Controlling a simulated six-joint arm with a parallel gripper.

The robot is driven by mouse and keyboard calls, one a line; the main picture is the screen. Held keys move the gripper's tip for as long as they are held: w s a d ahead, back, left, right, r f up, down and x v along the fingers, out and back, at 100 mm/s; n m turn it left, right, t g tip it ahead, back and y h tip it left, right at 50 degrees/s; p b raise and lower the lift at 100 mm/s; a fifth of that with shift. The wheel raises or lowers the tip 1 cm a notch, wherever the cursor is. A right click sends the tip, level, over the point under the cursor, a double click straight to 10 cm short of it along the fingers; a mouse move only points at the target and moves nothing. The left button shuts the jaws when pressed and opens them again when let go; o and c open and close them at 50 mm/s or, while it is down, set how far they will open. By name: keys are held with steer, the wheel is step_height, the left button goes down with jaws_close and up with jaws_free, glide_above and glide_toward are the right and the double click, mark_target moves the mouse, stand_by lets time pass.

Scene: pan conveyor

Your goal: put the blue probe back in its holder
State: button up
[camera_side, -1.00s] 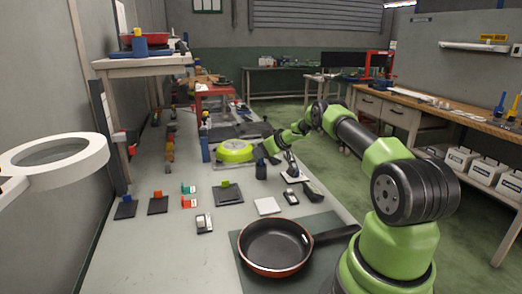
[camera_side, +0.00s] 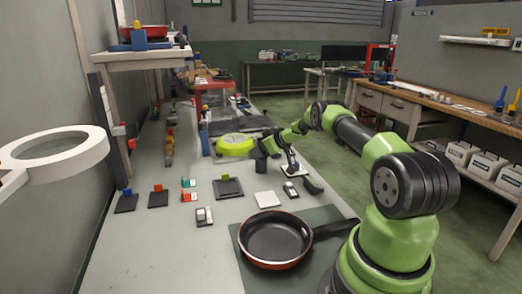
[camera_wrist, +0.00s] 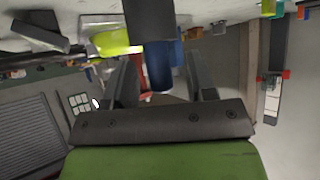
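My gripper (camera_side: 268,146) is over the bench beside a dark upright cylinder (camera_side: 261,166). In the wrist view its two fingers (camera_wrist: 162,85) stand apart. A dark blue cylinder (camera_wrist: 158,72) shows between them with gaps on both sides, next to a dark block (camera_wrist: 150,22); I cannot tell how near it is. I cannot tell for sure whether it is the blue probe. A blue post (camera_side: 205,143) stands left of the yellow-green round object (camera_side: 234,144). A small upright item (camera_side: 292,160) stands on a white base (camera_side: 296,172); which thing is the holder is unclear.
A pan (camera_side: 272,240) lies on a dark mat (camera_side: 305,265) in front. A white square pad (camera_side: 267,199), a black object (camera_side: 313,185) and several small blocks on dark plates are on the bench. A white ring (camera_side: 55,155) stands out at the left.

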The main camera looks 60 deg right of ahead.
steer(key=v, duration=1)
stand_by(0.4)
steer(key=w+a+r+m+h, duration=0.15)
steer(key=a+r, duration=0.25)
steer(key=r, duration=0.5)
steer(key=w+a+r+m+h, duration=0.1)
steer(key=w+a+r+h, duration=0.2)
steer(key=r, duration=0.5)
steer(key=s+a+r+m, duration=0.1)
steer(key=s+a+r, duration=0.1)
steer(key=a+r, duration=0.4)
steer(key=s+a+f+g+y, duration=0.1)
steer(key=s+a+y, duration=0.2)
steer(key=s+a, duration=0.7)
steer(key=s+a+f+g+y, duration=0.2)
steer(key=s+a+y, duration=0.2)
steer(key=s+a, duration=0.6)
steer(key=a, duration=0.4)
steer(key=shift+s+a+g, duration=0.2)
steer(key=shift+a+g, duration=0.05)
steer(key=shift+g, duration=0.05)
